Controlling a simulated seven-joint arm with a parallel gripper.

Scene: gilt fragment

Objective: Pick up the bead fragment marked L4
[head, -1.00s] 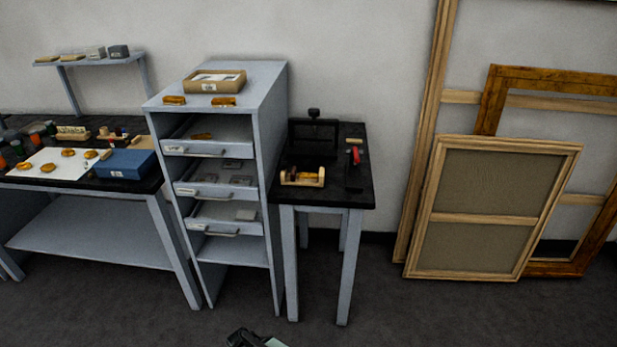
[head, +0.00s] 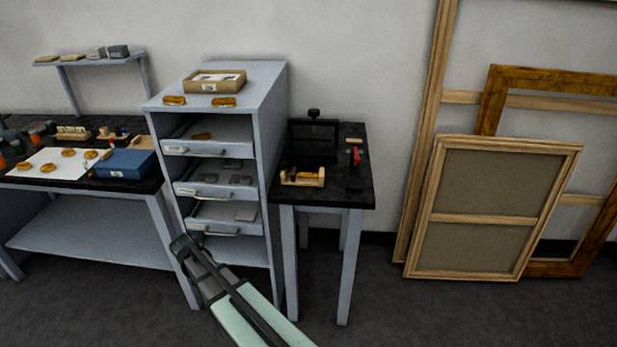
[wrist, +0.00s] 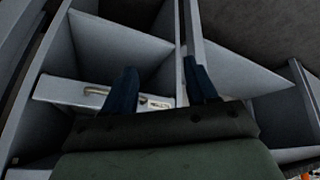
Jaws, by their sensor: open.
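My gripper (head: 186,246) is open and empty, in front of the lower part of the grey drawer cabinet (head: 268,100). In the wrist view, its two dark fingers (wrist: 163,80) stand apart before the cabinet's panels and a drawer front with a handle (wrist: 95,92). Gilt fragments lie in several places: a left one (head: 174,100) and a right one (head: 223,102) on the cabinet top, one in the open top drawer (head: 202,136), and several on a white sheet (head: 28,171) at left. No L4 mark is legible, so I cannot tell which fragment bears it.
The middle drawer (head: 215,193) and lower drawer (head: 215,228) are also pulled out. A cardboard box (head: 208,88) sits on the cabinet. A black-topped table (head: 345,187) with a wooden holder (head: 303,179) stands to the right. Frames (head: 490,215) lean against the wall.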

